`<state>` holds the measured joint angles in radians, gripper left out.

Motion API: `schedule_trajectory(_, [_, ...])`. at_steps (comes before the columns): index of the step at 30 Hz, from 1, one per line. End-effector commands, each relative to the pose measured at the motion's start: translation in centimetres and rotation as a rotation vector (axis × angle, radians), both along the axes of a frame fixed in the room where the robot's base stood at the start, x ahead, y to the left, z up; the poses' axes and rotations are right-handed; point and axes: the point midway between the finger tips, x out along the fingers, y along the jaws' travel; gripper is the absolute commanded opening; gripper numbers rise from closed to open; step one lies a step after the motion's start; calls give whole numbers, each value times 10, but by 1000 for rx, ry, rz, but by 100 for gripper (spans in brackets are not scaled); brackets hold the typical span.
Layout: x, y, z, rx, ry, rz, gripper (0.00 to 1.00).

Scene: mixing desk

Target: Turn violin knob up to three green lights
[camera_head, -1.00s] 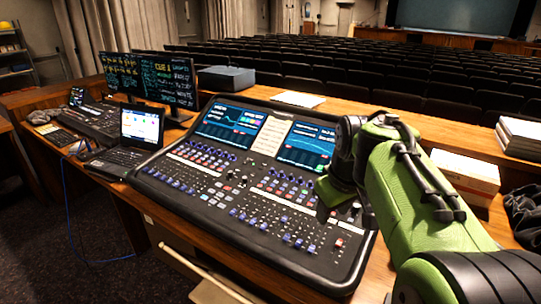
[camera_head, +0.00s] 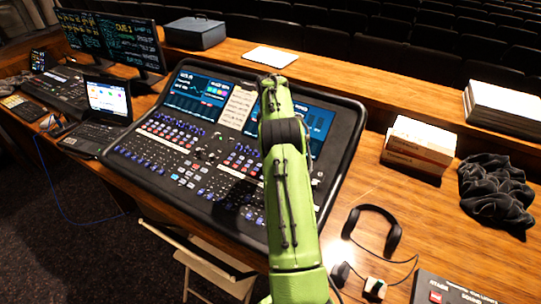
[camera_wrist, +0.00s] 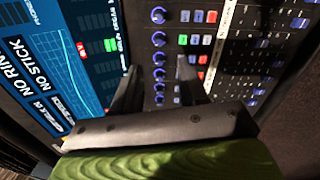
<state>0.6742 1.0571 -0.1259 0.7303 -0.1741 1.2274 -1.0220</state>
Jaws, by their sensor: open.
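The mixing desk (camera_head: 172,158) stands on the wooden table in the head view, its two screens lit. My green arm reaches over its right half and hides my gripper there. In the wrist view my gripper (camera_wrist: 158,67) is open, with its dark fingers on either side of a column of blue-ringed knobs (camera_wrist: 158,39). Several of these knobs show between and beyond the fingers. I cannot tell whether the fingers touch one. I cannot read which knob is marked violin. A lit screen (camera_wrist: 50,60) with a blue curve and small green marks lies left of the knobs.
Rows of small lit buttons (camera_wrist: 208,39) lie right of the knobs. A laptop (camera_head: 103,112) stands left of the desk. A white box (camera_head: 420,142), dark cloth (camera_head: 496,190) and headphones (camera_head: 372,226) lie to the right, with bare wood between.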

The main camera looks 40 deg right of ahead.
Motion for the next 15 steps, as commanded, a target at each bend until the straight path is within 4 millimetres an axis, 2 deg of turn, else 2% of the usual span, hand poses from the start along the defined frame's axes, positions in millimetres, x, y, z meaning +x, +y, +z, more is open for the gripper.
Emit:
schedule_trajectory(1, [0,-1,-15,3,4,0,43])
schedule_trajectory(3, [1,-3,-33,3,4,0,43])
schedule_trajectory(9, [5,-9,-77,1,0,0,43])
schedule_trajectory(15, [7,-12,-99,-1,-2,-1,43])
